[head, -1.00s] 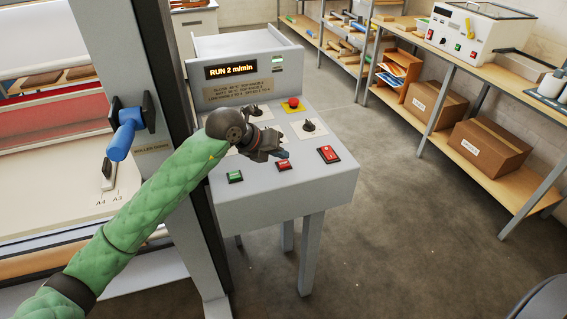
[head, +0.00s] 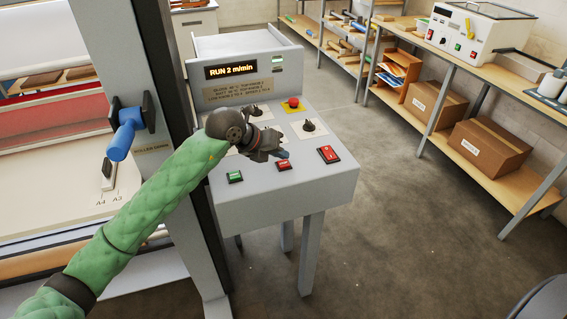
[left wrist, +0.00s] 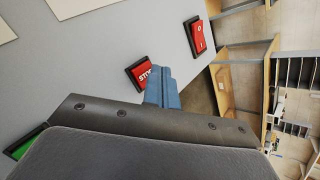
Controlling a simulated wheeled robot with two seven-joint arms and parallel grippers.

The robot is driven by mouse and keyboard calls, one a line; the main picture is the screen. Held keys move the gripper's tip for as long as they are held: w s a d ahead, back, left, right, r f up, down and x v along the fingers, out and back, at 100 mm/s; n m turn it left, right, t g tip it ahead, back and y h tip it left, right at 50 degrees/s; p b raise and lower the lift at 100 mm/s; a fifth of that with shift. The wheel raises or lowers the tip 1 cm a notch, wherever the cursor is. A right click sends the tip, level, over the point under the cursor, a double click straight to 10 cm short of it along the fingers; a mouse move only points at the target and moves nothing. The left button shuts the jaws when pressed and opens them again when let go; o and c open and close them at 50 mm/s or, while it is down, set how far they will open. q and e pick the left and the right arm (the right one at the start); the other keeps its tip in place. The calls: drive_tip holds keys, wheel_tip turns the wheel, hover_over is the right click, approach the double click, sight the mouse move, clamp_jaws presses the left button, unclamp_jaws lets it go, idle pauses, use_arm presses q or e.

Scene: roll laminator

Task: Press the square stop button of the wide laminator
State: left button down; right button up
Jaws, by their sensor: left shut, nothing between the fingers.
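The wide laminator's control console (head: 325,185) stands right of its upright post, and its display (head: 231,70) reads "RUN 2 m/min". The square red stop button (head: 284,165) is on the console's front part, between a green button (head: 235,176) and a red rocker switch (head: 328,154). In the left wrist view the stop button (left wrist: 139,73) shows partly lettered "STO", its right side hidden behind the fingers. My left gripper (head: 284,154) is shut and empty, its blue fingertips just over the stop button's far edge. Contact cannot be told. My right gripper is not in view.
A red emergency knob (head: 293,102) on a yellow plate and black knobs (head: 309,126) stand farther back on the console. A blue handle (head: 124,134) sticks out at the left post. Shelves with cardboard boxes (head: 488,147) stand at the right, with open floor between.

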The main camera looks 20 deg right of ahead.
sight(280, 165)
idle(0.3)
use_arm(q)
drive_tip(key=shift+f, duration=0.1)
drive_tip(key=shift+f+b, duration=0.3)
drive_tip(key=shift+b, duration=0.25)
drive_tip(key=shift+f+b, duration=0.4)
drive_tip(key=shift+f, duration=0.05)
idle(0.6)
drive_tip(key=shift+r, duration=0.85)
drive_tip(key=shift+r, duration=0.15)
drive_tip(key=shift+r+p, duration=0.8)
drive_tip(key=shift+r, duration=1.55)
